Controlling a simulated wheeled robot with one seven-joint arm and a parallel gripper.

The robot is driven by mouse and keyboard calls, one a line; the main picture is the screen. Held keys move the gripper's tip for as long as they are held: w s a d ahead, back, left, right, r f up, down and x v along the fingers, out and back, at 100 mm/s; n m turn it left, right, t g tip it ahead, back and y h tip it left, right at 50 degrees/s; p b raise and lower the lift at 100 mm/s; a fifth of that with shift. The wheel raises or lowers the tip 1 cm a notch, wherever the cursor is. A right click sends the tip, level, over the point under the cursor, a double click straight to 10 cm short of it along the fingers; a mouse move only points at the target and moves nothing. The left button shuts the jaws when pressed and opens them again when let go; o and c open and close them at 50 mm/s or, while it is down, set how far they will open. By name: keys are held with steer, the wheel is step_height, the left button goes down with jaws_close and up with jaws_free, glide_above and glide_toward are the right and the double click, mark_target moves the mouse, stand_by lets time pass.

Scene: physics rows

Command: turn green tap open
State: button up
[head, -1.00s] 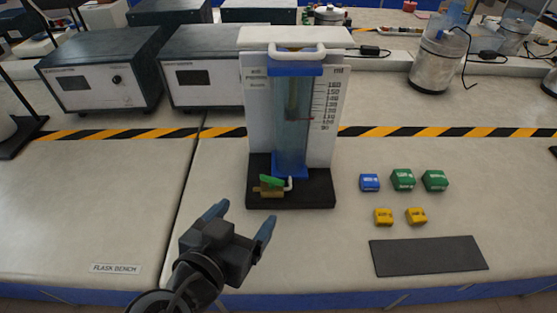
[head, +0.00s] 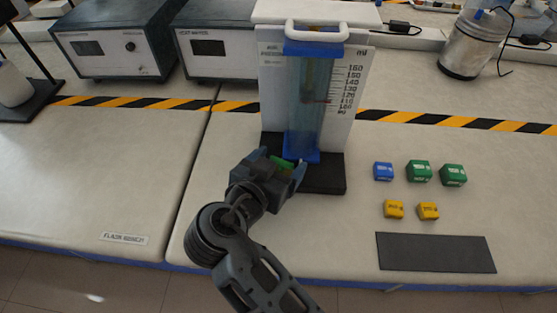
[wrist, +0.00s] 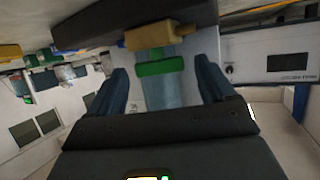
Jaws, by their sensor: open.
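The green tap handle (head: 284,162) sits low at the front of the blue-tinted column (head: 304,115), mostly hidden by my gripper in the head view. The wrist view shows the green handle (wrist: 160,67) lying crosswise, with the brass tap body (wrist: 160,36) beside it. My gripper (head: 280,161) is open at the tap. In the wrist view, the handle appears between the two blue fingers of my gripper (wrist: 160,75), with a gap on each side. I cannot tell how far it sits between them in depth.
The column stands on a black base (head: 327,182) before a white scale board (head: 345,95). To the right lie a blue box (head: 383,171), two green boxes (head: 418,171), two yellow boxes (head: 394,209) and a dark mat (head: 435,252).

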steer(key=shift+c, duration=0.3)
steer(key=c, duration=1)
steer(key=shift+d+f+n+t+y, duration=0.2)
steer(key=shift+n+t+y, duration=0.1)
steer(key=shift+n+y, duration=0.3)
steer(key=shift+s+d+r+n+t+y+p, duration=0.1)
steer(key=shift+n+t+y+p, duration=0.05)
steer(key=shift+n+y, duration=0.8)
steer(key=shift+r+n+t+y+p, duration=0.1)
steer(key=shift+n+t+y+p, duration=0.05)
steer(key=shift+n+y, duration=0.75)
steer(key=o, duration=1.1)
steer(key=shift+c, duration=0.2)
steer(key=shift+s, duration=0.1)
